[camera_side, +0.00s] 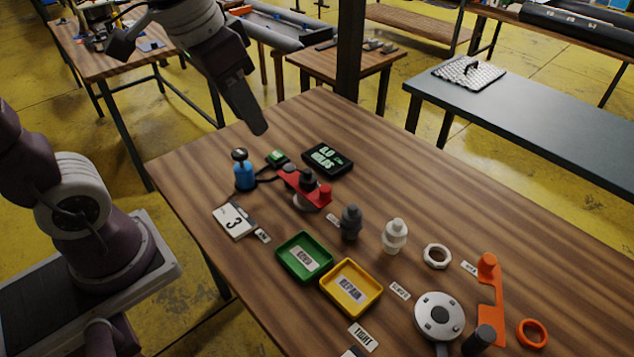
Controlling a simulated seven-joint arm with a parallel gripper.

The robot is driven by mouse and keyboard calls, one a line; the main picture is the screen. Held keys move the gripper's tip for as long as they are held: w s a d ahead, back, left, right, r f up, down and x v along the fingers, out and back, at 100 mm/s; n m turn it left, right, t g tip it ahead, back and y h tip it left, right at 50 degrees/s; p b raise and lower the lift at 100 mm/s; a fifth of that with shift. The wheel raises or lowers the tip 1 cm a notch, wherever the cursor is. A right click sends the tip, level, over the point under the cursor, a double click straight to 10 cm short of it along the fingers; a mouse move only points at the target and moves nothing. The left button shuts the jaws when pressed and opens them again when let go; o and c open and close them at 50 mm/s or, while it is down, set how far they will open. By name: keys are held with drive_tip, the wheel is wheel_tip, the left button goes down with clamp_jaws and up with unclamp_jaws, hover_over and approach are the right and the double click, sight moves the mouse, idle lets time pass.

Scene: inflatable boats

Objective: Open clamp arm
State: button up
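A red arm (305,188) with dark round parts lies across a small round fixture left of the table's middle. An orange arm (493,290) with a round knob at its far end stands on the right side, beside a dark cylinder (480,339) and a round grey disc fixture (439,315). I cannot tell for sure which of them is the clamp arm. My gripper (257,127) hangs above the table's far left part, beyond the red arm and apart from everything. Its fingers are seen edge-on, so their opening is hidden.
Green (304,257) and yellow (350,287) trays, grey (350,222) and white (395,236) valves stand mid-table. The far right tabletop is clear.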

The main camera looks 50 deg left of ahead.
drive_tip(key=w+f+g, duration=0.1)
drive_tip(key=w+f, duration=0.2)
drive_tip(key=w, duration=0.3)
drive_tip(key=m+g, duration=0.2)
drive_tip(key=g, duration=0.1)
hover_over(325, 188)
wheel_tip(325, 188, down, 16)
drive_tip(key=shift+f, duration=0.15)
wheel_tip(325, 188, down, 7)
clamp_jaws()
